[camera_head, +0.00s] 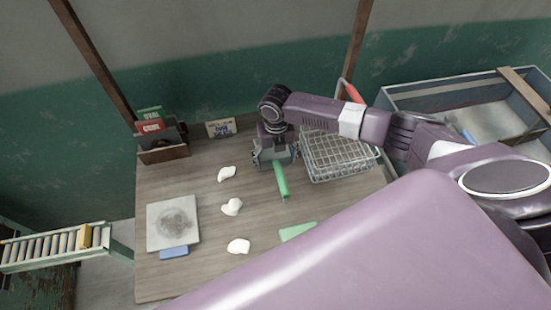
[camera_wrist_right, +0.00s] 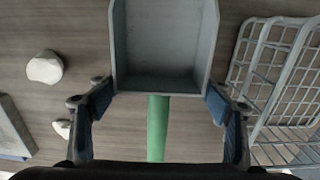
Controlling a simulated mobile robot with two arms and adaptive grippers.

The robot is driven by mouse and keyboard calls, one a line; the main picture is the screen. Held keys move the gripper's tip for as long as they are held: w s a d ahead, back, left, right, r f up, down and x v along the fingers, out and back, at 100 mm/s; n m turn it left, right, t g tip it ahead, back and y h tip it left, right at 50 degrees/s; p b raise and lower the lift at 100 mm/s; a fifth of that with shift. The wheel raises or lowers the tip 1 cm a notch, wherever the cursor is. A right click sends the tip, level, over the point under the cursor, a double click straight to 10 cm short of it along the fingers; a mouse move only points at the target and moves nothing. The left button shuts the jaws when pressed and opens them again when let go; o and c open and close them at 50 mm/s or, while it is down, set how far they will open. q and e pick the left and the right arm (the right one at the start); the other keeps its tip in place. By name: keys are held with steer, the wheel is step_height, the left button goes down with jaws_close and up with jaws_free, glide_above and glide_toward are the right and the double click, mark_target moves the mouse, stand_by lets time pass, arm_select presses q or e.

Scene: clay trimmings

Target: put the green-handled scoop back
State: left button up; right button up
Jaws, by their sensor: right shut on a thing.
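The scoop has a grey box-shaped pan (camera_wrist_right: 165,45) and a green handle (camera_head: 281,181). My right gripper (camera_head: 274,152) is at the back middle of the wooden table, pointing down. In the right wrist view its two fingers (camera_wrist_right: 160,103) are closed on the two sides of the pan, near the handle end. The green handle also shows in that view (camera_wrist_right: 158,128), running toward the wrist. I cannot tell whether the scoop touches the table. My left gripper is not in view.
A wire basket (camera_head: 343,174) stands just right of the scoop. Three white clay lumps (camera_head: 232,207) lie to the left, near a square board (camera_head: 158,238) and a blue block (camera_head: 174,252). A green item (camera_head: 298,231) lies in front. A crate (camera_head: 435,88) is at right.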

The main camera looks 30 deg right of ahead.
steer(key=o, duration=1.3)
step_height(320, 180, up, 12)
steer(key=shift+s+r+b, duration=0.1)
steer(key=shift+b, duration=0.95)
